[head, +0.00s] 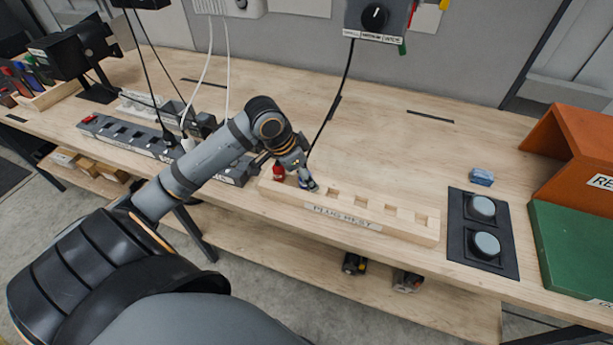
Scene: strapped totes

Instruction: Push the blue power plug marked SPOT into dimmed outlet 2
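My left gripper (308,182) is low over the left part of the wooden plug rest (362,219), with its fingers pointing down. A small bluish-grey thing shows at its fingertips, possibly the plug; no SPOT marking is readable. A black cord (338,100) runs down from the wall control box and ends at this gripper. I cannot tell whether the fingers are closed on it. A dark outlet strip (120,133) lies on the bench at left, with several sockets; my arm covers part of it, and outlet numbers are not readable. My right gripper is not in view.
A red plug (278,172) stands in the rest, left of the gripper. The rest's right slots look empty. A blue block (481,177), a black panel with two round knobs (483,207), a green board (570,245) and an orange bin (575,150) are at right. White cords hang at left.

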